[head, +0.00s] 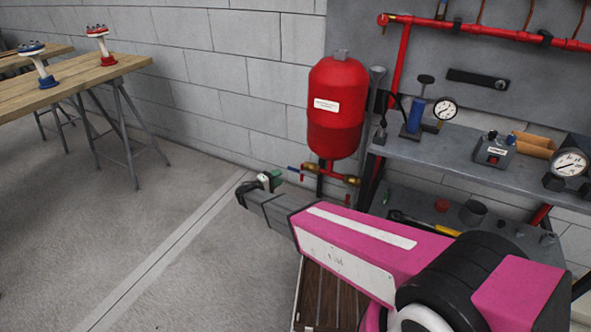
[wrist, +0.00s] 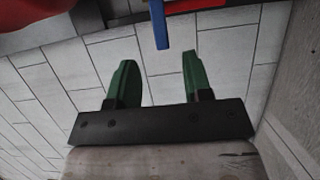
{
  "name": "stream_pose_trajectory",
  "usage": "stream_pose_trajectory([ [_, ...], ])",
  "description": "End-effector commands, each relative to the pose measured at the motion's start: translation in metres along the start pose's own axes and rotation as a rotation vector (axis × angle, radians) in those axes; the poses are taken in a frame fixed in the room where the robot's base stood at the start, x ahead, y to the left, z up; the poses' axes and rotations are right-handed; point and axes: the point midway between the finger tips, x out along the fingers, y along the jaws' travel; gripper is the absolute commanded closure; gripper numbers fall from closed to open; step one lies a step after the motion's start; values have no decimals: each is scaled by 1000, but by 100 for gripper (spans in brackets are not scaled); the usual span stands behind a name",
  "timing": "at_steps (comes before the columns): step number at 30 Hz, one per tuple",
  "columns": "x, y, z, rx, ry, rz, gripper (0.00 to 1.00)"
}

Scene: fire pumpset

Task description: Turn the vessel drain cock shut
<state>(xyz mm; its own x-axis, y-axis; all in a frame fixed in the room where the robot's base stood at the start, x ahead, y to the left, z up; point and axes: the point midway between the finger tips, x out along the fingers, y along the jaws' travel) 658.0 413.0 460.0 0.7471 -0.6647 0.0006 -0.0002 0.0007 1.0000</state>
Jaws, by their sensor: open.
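The red vessel (head: 337,132) hangs by the wall, with a small white label. Under it runs a red pipe with brass fittings (head: 345,179). A blue lever (head: 293,169) sticks out to the left there; I cannot tell for sure that it is the drain cock's handle. The blue lever also shows in the wrist view (wrist: 160,24), upright at the top, beyond the fingertips and roughly between their lines. My gripper (head: 268,181) is left of the lever, close to it. In the wrist view its green fingers (wrist: 157,65) are apart with nothing between them.
A grey workbench (head: 455,150) with gauges and a blue hand pump (head: 416,116) stands right of the vessel. A wooden table (head: 75,82) with red and blue stands is at the far left. The floor (head: 180,180) between is clear.

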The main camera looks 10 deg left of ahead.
Motion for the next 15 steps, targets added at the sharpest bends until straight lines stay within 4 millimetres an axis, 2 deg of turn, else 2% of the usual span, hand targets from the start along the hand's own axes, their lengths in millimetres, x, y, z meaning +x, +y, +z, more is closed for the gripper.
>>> stream_pose_trajectory([
  [9,58,0,0,0,-3,0,54],
  [15,83,0,0,0,-3,0,54],
])
